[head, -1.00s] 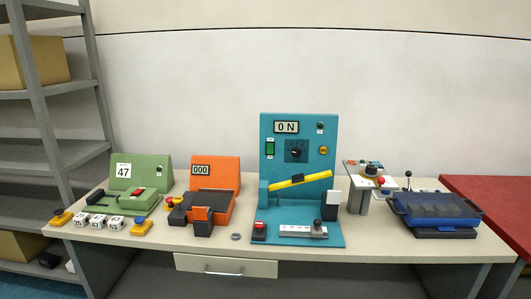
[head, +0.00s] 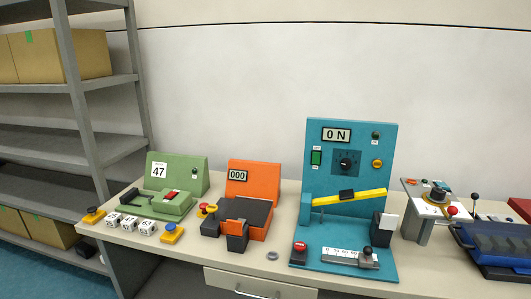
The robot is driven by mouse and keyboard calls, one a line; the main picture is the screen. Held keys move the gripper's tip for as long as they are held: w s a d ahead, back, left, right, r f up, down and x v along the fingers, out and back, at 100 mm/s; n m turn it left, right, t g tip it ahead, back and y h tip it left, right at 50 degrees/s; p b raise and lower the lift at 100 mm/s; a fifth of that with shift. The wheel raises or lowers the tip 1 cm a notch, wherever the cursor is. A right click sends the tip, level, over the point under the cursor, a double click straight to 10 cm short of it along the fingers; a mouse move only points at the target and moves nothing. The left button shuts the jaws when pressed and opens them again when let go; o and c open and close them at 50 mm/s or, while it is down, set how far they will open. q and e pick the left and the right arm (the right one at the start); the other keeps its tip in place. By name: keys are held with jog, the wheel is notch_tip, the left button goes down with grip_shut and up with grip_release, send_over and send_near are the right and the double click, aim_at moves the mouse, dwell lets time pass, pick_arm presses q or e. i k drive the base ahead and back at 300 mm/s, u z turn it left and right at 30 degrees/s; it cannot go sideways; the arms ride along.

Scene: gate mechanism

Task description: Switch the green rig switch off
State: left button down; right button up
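The green rig (head: 190,170) stands at the left of the bench, with a white label reading 47 on its upright back. A red switch (head: 171,195) sits on top of its low green base; I cannot tell its on or off position. A small dark round knob or lamp (head: 195,171) is on the rig's back panel. Neither of my grippers shows in the head view.
An orange rig (head: 262,178) reading 000 stands right of the green one. A teal gate panel (head: 377,150) reads ON. Shelving (head: 85,120) stands at the left.

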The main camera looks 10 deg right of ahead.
aim_at(316, 157)
jog(key=u, duration=0.1)
jog(key=i, duration=0.7)
jog(key=z, duration=0.8)
jog(key=i, duration=0.45)
jog(key=z, duration=0.55)
